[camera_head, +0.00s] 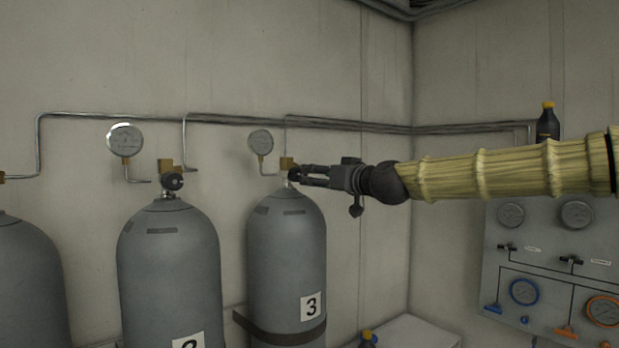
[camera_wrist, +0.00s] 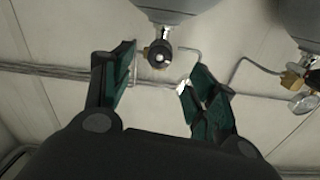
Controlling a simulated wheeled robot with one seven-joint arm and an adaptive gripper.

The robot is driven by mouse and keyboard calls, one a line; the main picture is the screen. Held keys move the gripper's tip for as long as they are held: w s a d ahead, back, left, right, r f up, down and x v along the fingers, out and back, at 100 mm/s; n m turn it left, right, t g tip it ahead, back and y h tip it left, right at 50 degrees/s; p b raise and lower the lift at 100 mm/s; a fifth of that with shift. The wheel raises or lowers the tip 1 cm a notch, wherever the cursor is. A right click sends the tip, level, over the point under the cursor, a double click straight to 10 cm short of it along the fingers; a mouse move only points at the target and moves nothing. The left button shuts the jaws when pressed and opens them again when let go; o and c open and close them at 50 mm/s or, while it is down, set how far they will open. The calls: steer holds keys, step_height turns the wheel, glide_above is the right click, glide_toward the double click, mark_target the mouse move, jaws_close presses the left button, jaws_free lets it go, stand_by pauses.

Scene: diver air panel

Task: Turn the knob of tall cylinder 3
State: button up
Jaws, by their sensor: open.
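Tall cylinder 3 (camera_head: 285,255) is a grey upright tank with a "3" label, standing against the wall. Its brass valve (camera_head: 287,162) sits on top. My gripper (camera_head: 300,174) reaches in from the right at valve height, and its fingers largely cover the dark knob in the head view. In the wrist view the round dark knob (camera_wrist: 159,56) with a pale centre shows between the fingertips of my open gripper (camera_wrist: 160,63). I cannot tell whether either finger touches it. The cylinder's shoulder shows at the top of the wrist view (camera_wrist: 175,6).
A gauge (camera_head: 261,142) is just left of the valve, and thin pipes (camera_head: 350,124) run along the wall behind. Cylinder 2 (camera_head: 168,260) stands to the left with its own knob. A gauge panel (camera_head: 510,275) and a dark bottle (camera_head: 548,122) are at right.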

steer(key=shift+v, duration=1.7)
